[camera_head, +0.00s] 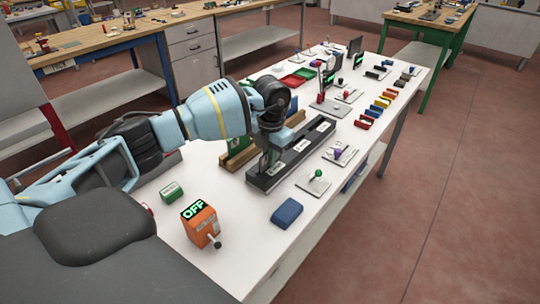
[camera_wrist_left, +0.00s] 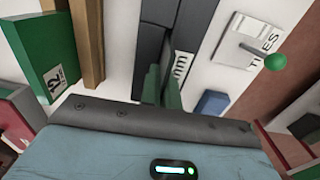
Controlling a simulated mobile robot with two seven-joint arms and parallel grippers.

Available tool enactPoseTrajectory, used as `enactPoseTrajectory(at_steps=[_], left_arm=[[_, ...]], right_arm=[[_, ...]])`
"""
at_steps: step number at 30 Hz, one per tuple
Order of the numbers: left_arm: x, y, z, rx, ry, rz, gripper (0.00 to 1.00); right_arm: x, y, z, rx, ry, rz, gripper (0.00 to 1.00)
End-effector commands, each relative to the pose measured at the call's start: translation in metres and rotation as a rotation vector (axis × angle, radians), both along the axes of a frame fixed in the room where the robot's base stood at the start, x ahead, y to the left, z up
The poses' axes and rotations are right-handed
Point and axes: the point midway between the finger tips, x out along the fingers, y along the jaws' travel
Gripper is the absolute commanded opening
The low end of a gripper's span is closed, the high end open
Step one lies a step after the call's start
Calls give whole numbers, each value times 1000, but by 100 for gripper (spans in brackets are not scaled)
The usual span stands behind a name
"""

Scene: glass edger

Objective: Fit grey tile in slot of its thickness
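My left gripper (camera_head: 266,162) points down over the near half of a long black slotted block (camera_head: 294,157) on the white table. In the left wrist view, two narrow green finger-like parts (camera_wrist_left: 163,88) reach to the block (camera_wrist_left: 152,45), close together. I cannot tell whether anything is between them. A white label ending in "mm" (camera_wrist_left: 180,67) is on the block beside them. I cannot make out a grey tile in either view. A green tile marked 12 (camera_wrist_left: 49,58) stands by wooden rails (camera_wrist_left: 90,40), left of the block. My right gripper is not in view.
An orange box reading OFF (camera_head: 201,224), a small green block (camera_head: 171,192) and a blue box (camera_head: 287,212) lie nearer. A plate with a green knob (camera_head: 315,181) is right of the block. Several coloured bins (camera_head: 375,111) line the table's right edge.

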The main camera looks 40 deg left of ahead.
Motion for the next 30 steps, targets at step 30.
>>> enactPoseTrajectory(at_steps=[30], left_arm=[[0,-2,64,0,-2,0,29]], right_arm=[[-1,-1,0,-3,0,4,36]])
